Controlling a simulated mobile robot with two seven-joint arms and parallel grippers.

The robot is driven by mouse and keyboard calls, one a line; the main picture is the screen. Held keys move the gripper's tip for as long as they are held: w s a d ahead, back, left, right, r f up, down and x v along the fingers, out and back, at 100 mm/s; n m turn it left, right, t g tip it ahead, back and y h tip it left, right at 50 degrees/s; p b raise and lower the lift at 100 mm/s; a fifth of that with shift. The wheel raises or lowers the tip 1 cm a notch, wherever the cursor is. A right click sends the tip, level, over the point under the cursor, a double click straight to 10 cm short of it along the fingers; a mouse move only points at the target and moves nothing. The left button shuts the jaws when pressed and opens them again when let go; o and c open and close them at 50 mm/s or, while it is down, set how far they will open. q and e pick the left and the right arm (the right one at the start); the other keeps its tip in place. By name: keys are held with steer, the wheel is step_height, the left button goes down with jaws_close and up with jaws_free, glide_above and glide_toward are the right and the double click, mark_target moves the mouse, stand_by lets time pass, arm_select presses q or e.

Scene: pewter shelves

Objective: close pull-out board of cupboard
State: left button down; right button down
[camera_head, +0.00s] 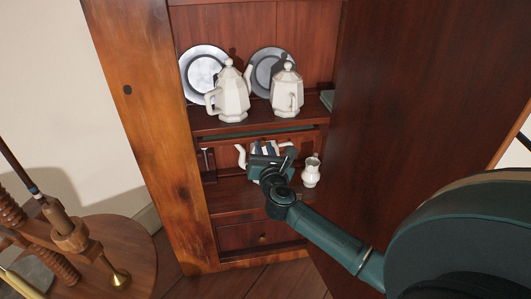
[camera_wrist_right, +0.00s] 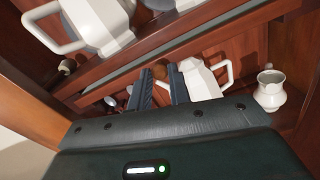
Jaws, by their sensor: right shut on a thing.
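The tall wooden cupboard stands open in the head view. Its pull-out board (camera_head: 262,132), with a strip of green surface showing, lies below the shelf with the two white pots. In the right wrist view the board's long wooden edge (camera_wrist_right: 215,38) runs slantwise above my fingers. My right gripper (camera_head: 272,156) reaches in at the board's front, before the lower compartment. In the wrist view the right gripper (camera_wrist_right: 160,85) has its fingers on either side of a small brown round knob (camera_wrist_right: 160,72), shut on it. How far the board sticks out is hard to tell. My left gripper is out of view.
A white pot (camera_head: 232,95) and another (camera_head: 286,90) stand on the upper shelf before two plates. A white teapot (camera_head: 241,158) and small jug (camera_head: 311,172) stand close to my gripper. The cupboard door (camera_head: 400,100) is at right; a spinning wheel (camera_head: 70,235) is at left.

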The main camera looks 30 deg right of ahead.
steer(key=shift+x, duration=1.2)
steer(key=shift+d+r, duration=0.15)
steer(key=c, duration=1.8)
jaws_free()
steer(key=o, duration=0.3)
steer(key=shift+w, duration=0.2)
steer(key=shift+o, duration=1)
steer(key=shift+s, duration=0.1)
arm_select(q)
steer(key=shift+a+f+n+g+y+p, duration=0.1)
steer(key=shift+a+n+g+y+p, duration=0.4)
steer(key=shift+p, duration=0.55)
arm_select(e)
steer(key=v, duration=1.3)
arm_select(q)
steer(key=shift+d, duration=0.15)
